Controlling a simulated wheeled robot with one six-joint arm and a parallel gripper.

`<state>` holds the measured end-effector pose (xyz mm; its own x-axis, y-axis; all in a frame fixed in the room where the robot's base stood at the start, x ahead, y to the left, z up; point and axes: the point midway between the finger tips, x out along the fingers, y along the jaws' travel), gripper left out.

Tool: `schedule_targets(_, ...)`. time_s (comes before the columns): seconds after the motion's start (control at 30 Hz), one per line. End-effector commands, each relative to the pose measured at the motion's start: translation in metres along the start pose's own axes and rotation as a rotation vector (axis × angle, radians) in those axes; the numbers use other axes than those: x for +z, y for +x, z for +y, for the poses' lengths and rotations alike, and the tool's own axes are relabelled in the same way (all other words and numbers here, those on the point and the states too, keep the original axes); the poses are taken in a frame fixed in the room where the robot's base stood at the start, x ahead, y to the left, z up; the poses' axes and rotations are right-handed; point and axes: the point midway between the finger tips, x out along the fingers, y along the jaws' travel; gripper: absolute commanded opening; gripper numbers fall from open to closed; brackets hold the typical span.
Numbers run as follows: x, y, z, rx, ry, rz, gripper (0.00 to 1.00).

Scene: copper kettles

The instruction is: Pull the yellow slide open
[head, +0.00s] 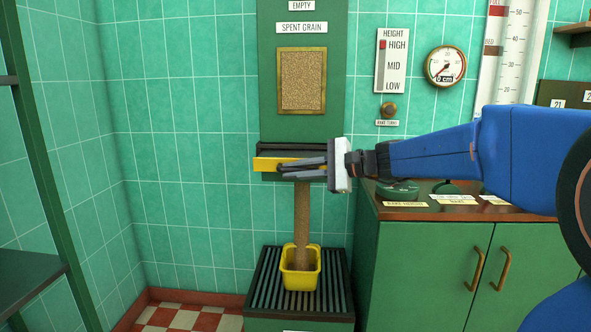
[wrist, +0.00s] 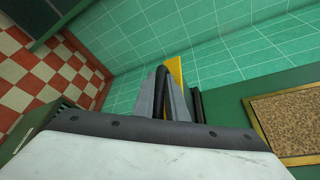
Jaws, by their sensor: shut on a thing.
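The yellow slide (head: 265,164) is a flat yellow plate at the dark slot under the green spent grain panel. It sticks out to the left of the slot. My gripper (head: 281,168) reaches in from the right and is shut on the slide, covering part of it. In the wrist view my gripper's fingers (wrist: 163,92) lie against the yellow slide (wrist: 177,72). A brown stream of grain (head: 302,212) falls from below the slot into a yellow bucket (head: 300,279).
The bucket stands on a slatted dark stand (head: 330,287). A green cabinet (head: 430,265) with labelled controls on top stands at the right, under my arm. A dark shelf frame (head: 40,160) is at the far left. The tiled wall left of the slot is clear.

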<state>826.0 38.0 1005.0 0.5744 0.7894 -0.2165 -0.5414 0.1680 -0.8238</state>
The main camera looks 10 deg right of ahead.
Motion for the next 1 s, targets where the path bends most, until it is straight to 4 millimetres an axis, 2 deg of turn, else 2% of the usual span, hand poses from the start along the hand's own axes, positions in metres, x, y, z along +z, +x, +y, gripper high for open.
schedule_targets(0.17, -0.001, 0.0, 0.001, 0.003, 0.0, 0.0, 0.0)
schedule_targets(0.2, -0.001, 0.0, 0.001, 0.003, -0.001, 0.001, 0.17)
schedule_targets(0.23, -0.001, 0.0, 0.001, 0.003, -0.001, 0.001, 0.19)
schedule_targets(0.63, -0.001, -0.005, 0.0, 0.0, 0.0, 0.002, 0.19)
schedule_targets(0.77, -0.002, -0.018, -0.001, -0.002, 0.0, 0.002, 0.19)
schedule_targets(1.0, -0.002, -0.052, -0.001, -0.002, -0.001, 0.004, 0.19)
